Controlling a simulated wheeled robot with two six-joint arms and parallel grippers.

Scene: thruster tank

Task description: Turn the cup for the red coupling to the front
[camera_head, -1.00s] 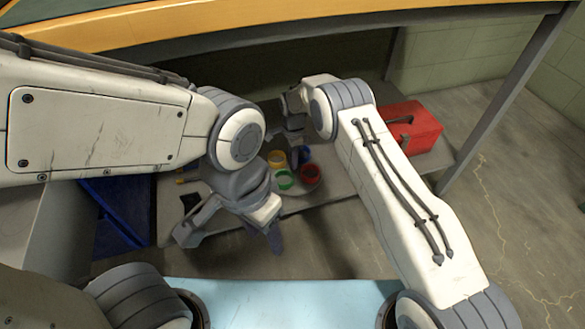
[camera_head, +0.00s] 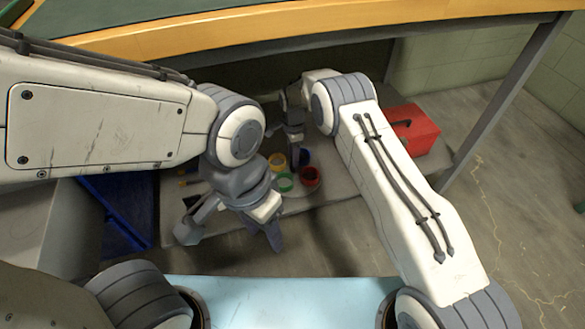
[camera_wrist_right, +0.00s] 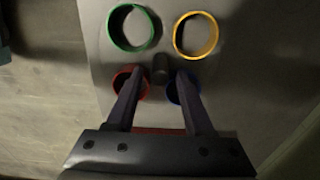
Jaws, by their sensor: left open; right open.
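A red cup (camera_head: 310,177), a green cup (camera_head: 285,183), a yellow cup (camera_head: 277,161) and a blue cup (camera_head: 305,157) stand in a ring on the shelf under the bench. The red cup is at the near right, green at the near left. In the right wrist view, a dark knob (camera_wrist_right: 160,68) stands between the red (camera_wrist_right: 124,78), blue (camera_wrist_right: 176,92), green (camera_wrist_right: 132,50) and yellow (camera_wrist_right: 196,57) cups. My right gripper (camera_wrist_right: 160,73) is open, its fingertips either side of the knob in that picture; contact cannot be told. My left gripper (camera_head: 230,236) is open and empty, nearer than the cups.
A red toolbox (camera_head: 418,135) stands on the shelf at the right. A blue bin (camera_head: 118,215) is at the left. The wooden bench edge (camera_head: 300,24) runs above the shelf. The shelf's front right part looks clear.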

